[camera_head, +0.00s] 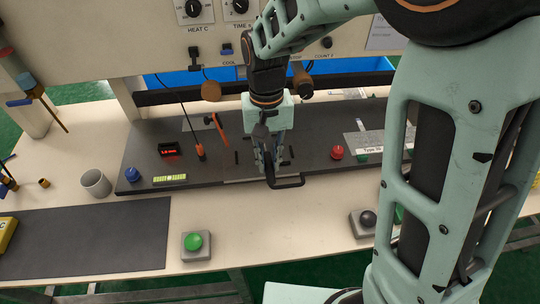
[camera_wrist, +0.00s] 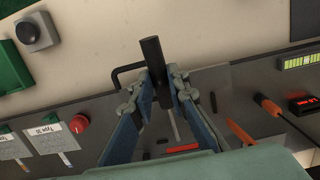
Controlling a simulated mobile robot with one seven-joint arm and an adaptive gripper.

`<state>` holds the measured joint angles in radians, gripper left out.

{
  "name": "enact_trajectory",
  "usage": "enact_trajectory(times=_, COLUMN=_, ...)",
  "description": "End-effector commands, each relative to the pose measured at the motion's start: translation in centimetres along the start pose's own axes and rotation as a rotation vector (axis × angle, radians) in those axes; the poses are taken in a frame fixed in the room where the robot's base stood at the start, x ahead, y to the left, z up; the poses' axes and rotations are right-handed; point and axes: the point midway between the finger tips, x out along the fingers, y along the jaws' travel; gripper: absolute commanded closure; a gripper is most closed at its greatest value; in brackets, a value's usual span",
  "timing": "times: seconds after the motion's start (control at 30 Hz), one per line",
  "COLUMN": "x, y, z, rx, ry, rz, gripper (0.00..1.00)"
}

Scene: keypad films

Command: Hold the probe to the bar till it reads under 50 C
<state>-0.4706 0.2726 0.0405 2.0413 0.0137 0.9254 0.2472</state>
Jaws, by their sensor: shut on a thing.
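My gripper (camera_head: 268,160) is low over the middle of the dark bench panel (camera_head: 232,172). In the wrist view its fingers (camera_wrist: 157,88) are shut on a black cylindrical grip (camera_wrist: 152,52). A bent black rod (camera_wrist: 127,70) shows beside the grip; I cannot tell whether they are joined. An orange-handled probe (camera_head: 200,151) on a black cable stands apart, left of my gripper; it also shows in the wrist view (camera_wrist: 269,106). A small red-lit display (camera_head: 170,149) stands left of the probe, its digits too small to read. My gripper hides much of the panel's middle, and I cannot make out the bar clearly.
An orange lever (camera_head: 220,130) stands close left of my gripper. A red knob (camera_head: 337,153) is to the right. A green button (camera_head: 193,242) and a black button (camera_head: 367,219) sit at the front. A cup (camera_head: 96,184) stands left. The front middle is clear.

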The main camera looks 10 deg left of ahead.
Motion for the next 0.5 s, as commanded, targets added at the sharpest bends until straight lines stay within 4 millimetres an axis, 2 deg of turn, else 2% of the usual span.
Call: enact_trajectory(times=0.5, x=0.0, y=0.1, z=-4.1, rx=0.001, ry=0.0, rz=0.001, gripper=1.0)
